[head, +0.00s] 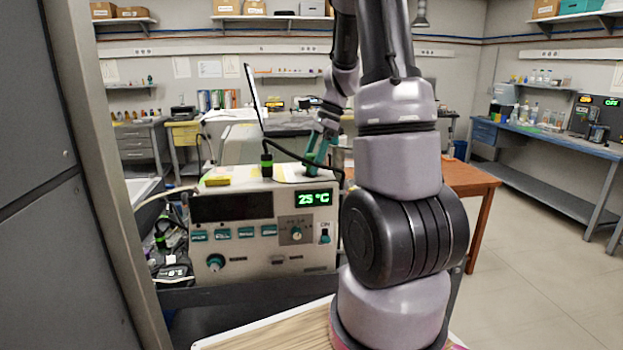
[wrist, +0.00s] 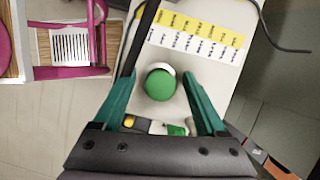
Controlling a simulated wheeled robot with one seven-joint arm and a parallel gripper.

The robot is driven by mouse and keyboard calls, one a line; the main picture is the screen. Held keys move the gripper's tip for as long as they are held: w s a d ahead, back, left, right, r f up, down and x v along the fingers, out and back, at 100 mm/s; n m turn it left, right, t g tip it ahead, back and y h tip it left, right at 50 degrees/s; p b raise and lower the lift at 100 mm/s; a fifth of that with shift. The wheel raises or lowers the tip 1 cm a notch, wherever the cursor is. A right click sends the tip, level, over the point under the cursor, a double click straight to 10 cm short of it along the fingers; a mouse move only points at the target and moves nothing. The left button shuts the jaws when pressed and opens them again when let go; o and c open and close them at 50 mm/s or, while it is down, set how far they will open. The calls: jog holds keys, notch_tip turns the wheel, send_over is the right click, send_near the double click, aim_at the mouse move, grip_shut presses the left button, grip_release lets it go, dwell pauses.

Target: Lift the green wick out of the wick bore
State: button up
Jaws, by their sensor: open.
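The green wick (wrist: 158,85) shows in the wrist view as a round green top, seen nearly end-on. A pale rim (wrist: 166,69), apparently the wick bore, shows around its far side. My gripper (wrist: 163,78) is open, with one teal finger on each side of the wick and a visible gap on both sides. In the head view my gripper (head: 317,152) points down just above the top of the classifier box (head: 262,232). The wick cannot be told apart from the teal fingers there.
A black fitting with a green band (head: 267,166) and a dark cable stand left of my gripper on the box. A yellow block (head: 217,181) lies further left. A yellow and white label (wrist: 197,36) lies beyond the wick. A wooden table (head: 470,179) stands behind, right.

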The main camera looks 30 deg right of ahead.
jog(key=shift+a+f, duration=0.1)
jog(key=shift+f, duration=0.05)
grip_shut()
